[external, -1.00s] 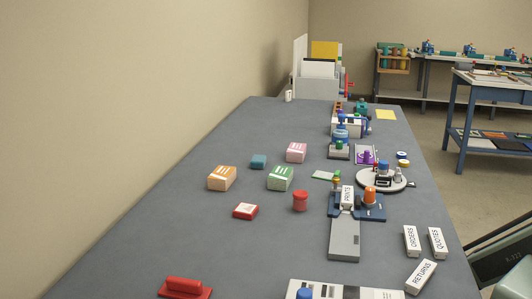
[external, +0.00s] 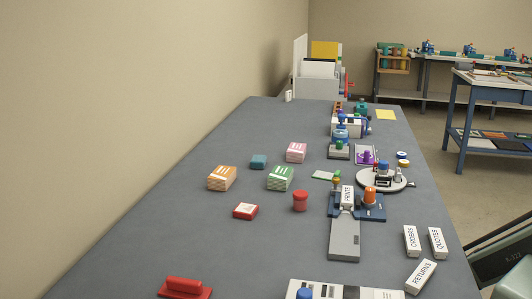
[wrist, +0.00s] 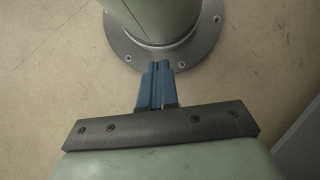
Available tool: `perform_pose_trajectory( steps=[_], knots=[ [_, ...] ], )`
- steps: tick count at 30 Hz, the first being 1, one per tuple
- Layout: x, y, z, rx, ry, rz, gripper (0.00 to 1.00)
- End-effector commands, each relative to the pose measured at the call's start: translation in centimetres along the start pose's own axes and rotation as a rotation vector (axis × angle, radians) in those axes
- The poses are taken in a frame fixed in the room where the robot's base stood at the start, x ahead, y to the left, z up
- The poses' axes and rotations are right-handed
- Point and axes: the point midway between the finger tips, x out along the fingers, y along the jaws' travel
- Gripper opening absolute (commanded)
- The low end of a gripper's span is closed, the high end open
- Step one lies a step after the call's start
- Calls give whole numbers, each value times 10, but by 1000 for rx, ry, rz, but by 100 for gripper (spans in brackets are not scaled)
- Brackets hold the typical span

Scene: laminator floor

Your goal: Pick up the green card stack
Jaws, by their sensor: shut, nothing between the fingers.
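The green card stack (external: 280,178) lies on the grey table in the external view, a green block with white bands on it. An orange stack (external: 222,178) is to its left and a pink stack (external: 296,152) is behind it. My gripper (wrist: 157,68) shows only in the wrist view. Its blue fingers are together and empty, above the bare floor and beside a round bolted base plate. It is away from the card stack, which does not show in the wrist view.
Near the green stack are a teal block (external: 258,162), a red-and-white box (external: 245,211) and a red cylinder (external: 300,201). A blue press with a grey slide (external: 344,240) stands to the right. The table's left front surface (external: 150,240) is mostly clear.

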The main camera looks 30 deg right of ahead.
Motion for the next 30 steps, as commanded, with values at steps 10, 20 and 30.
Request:
perform_pose_trajectory(
  steps=[10, 20, 30],
  knots=[
    [0, 0, 0, 0, 0, 0, 21],
    [0, 0, 0, 0, 0, 0, 53],
    [0, 0, 0, 0, 0, 0, 85]
  ],
)
